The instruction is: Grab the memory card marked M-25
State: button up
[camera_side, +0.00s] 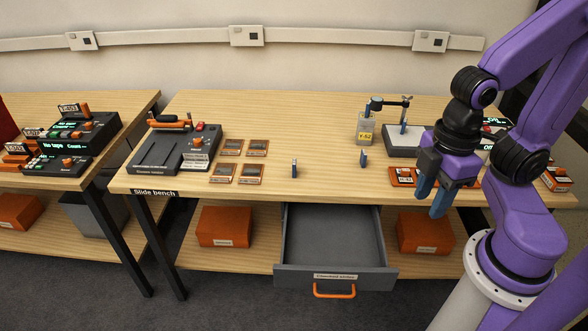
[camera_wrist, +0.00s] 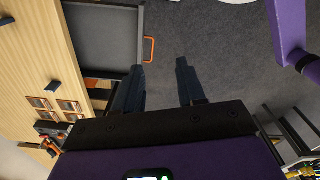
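No label reading M-25 is legible in either view. Two small upright dark-blue pieces stand on the bench, one near the middle (camera_side: 294,168) and one further right (camera_side: 363,159). They may be memory cards, but their markings are too small to read. One small dark piece also shows at the left of the wrist view (camera_wrist: 52,86). My gripper (camera_side: 432,199) is above the bench's front edge at the right, well to the right of both pieces. In the wrist view my gripper (camera_wrist: 160,68) is open, with nothing between its fingers, pointing over the drawer side and floor.
The grey drawer (camera_side: 335,278) under the slide bench (camera_side: 270,110) is pulled out and looks empty. Framed slides (camera_side: 222,173) and a dark device (camera_side: 165,152) lie left. A block marked F-52 (camera_side: 365,135), a stand and orange trays (camera_side: 402,177) are right. Bench front-centre is mostly clear.

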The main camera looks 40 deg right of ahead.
jog(key=w+a+f+m+t+y, duration=0.1)
jog(key=w+a+f+m+y, duration=0.15)
jog(key=w+a, duration=0.35)
jog(key=w+a+f+m+y, duration=0.25)
jog(key=w+a, duration=0.25)
jog(key=a, duration=0.4)
jog(key=w+a+f+m+t, duration=0.2)
jog(key=w+m, duration=0.1)
jog(key=w, duration=0.2)
jog(key=w+a+f+m+t, duration=0.1)
jog(key=w+a+m+t, duration=0.15)
jog(key=w, duration=0.35)
jog(key=m+t+h, duration=0.4)
jog(key=m+h, duration=0.7)
jog(key=h, duration=0.4)
send_near(295, 161)
jog(key=x, duration=1.2)
jog(key=shift+a+f, duration=0.2)
jog(key=shift+f, duration=0.1)
